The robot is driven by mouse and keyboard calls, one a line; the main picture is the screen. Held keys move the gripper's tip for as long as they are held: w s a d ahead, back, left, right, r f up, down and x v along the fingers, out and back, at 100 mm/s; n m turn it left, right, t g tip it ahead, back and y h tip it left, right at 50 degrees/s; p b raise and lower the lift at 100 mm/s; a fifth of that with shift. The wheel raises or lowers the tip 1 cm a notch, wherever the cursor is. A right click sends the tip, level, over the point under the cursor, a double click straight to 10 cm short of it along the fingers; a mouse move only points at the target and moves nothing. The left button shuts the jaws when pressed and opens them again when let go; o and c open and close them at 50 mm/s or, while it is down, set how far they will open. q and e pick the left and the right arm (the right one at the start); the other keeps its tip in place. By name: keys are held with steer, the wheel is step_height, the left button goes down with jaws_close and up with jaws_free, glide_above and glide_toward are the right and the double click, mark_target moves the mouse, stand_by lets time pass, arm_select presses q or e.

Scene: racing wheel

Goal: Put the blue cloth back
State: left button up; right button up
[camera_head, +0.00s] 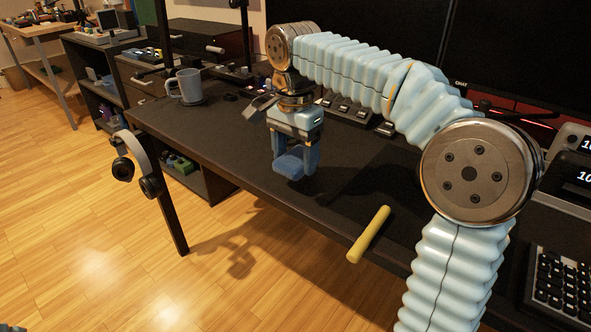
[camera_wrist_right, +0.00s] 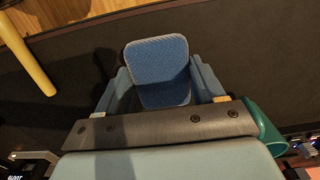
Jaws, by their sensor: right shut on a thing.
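The blue cloth (camera_head: 289,163) is a small folded rectangle with rounded corners. My right gripper (camera_head: 294,158) points down over the black desk and is shut on the cloth. In the right wrist view the cloth (camera_wrist_right: 159,70) sits between the two fingers (camera_wrist_right: 163,85). It looks held at or just above the desk surface; I cannot tell whether it touches. My left gripper is not clearly in view.
A grey mug (camera_head: 186,86) stands at the back left. Headphones (camera_head: 137,160) hang at the left edge. A monitor (camera_head: 520,50) and keyboard (camera_head: 562,285) are at right.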

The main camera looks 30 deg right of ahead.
mark_target(295, 158)
steer(key=shift+d+f, duration=0.1)
steer(key=shift+f, duration=1.55)
steer(key=shift+f+b, duration=0.2)
steer(key=shift+b, duration=0.1)
steer(key=o, duration=1)
step_height(295, 158, up, 12)
steer(key=p, duration=0.3)
steer(key=shift+r, duration=0.25)
